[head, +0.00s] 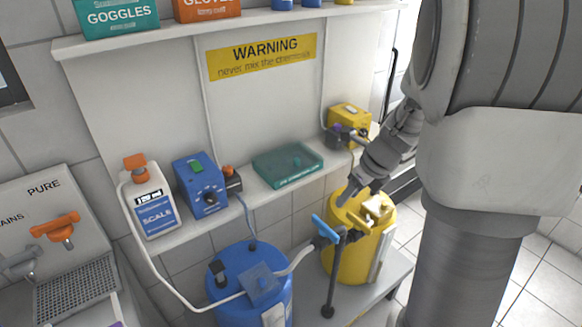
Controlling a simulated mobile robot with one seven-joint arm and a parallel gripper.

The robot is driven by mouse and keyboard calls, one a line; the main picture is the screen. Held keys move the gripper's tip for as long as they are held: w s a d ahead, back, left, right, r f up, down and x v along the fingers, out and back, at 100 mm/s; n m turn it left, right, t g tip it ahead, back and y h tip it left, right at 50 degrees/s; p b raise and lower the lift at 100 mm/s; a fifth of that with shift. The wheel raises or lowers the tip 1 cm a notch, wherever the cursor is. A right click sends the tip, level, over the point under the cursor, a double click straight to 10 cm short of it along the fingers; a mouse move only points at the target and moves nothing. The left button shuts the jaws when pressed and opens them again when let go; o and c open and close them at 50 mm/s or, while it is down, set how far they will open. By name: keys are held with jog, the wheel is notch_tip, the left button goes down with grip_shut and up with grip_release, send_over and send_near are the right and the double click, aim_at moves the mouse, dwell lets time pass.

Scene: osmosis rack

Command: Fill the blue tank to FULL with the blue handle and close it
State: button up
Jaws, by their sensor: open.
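The blue tank (235,273) stands at the bottom centre, with a blue square piece and a dark fitting on its top. A white label shows low on its front, but no level reading is legible. The blue handle (325,229) sits tilted on a dark valve on an upright pipe, between the blue tank and the yellow tank. A pale hose runs from the valve toward the blue tank. My gripper (358,194) is open and empty over the top of the yellow tank, up and right of the blue handle and apart from it. Its fingertips are small and partly unclear.
The yellow tank (345,262) stands right of the blue handle. An orange tap (57,228) is at left. My arm hides the right side.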

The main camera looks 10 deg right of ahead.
aim_at(326, 226)
jog(key=shift+m, duration=0.5)
jog(key=b+x, duration=0.1)
jog(key=x, duration=0.5)
jog(key=b+x, duration=0.1)
jog(key=x, duration=0.5)
jog(key=d+b+x, duration=0.1)
jog(key=x, duration=0.5)
jog(key=shift+c, duration=0.2)
grip_shut()
